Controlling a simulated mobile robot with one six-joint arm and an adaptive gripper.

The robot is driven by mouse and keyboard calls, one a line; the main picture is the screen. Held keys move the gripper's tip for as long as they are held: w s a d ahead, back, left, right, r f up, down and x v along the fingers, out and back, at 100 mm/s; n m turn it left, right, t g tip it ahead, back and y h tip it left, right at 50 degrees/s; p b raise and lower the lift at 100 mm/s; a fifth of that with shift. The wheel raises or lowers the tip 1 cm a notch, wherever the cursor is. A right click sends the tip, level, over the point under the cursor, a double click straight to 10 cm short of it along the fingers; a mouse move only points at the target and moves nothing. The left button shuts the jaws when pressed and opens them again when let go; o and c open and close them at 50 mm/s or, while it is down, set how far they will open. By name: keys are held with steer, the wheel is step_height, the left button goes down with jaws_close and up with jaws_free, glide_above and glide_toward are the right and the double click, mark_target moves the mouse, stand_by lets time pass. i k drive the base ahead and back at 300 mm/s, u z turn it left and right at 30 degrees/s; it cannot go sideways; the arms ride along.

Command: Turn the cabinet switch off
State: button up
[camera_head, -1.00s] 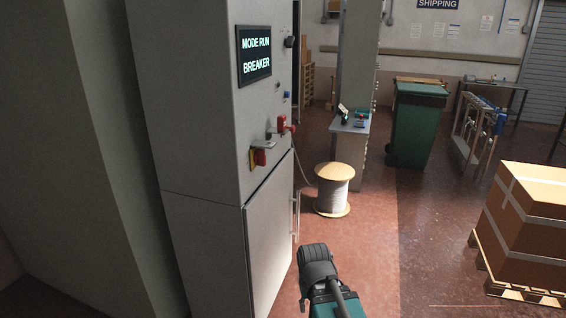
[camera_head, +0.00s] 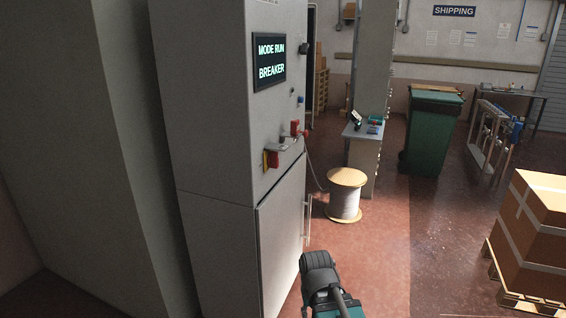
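The grey cabinet (camera_head: 213,110) stands left of centre, with a dark display (camera_head: 268,64) reading "MODE RUN BREAKER". Below the display on its front is a red switch handle with a yellow part (camera_head: 272,159). A second red control (camera_head: 295,128) sits a little higher and to the right, with small knobs and buttons above. Which of these is the task's switch I cannot tell for sure. Part of my arm shows at the bottom centre, below and right of the controls and apart from them. My gripper's fingers cannot be made out.
A cable spool (camera_head: 345,196) stands on the floor beyond the cabinet. Behind it are a small desk (camera_head: 362,133) and a green bin (camera_head: 430,130). Wrapped boxes (camera_head: 535,225) on a pallet stand at the right. The red floor between spool and pallet is clear.

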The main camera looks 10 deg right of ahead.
mark_target(274, 157)
steer(key=u, duration=0.05)
steer(key=i, duration=0.95)
steer(key=z, duration=0.05)
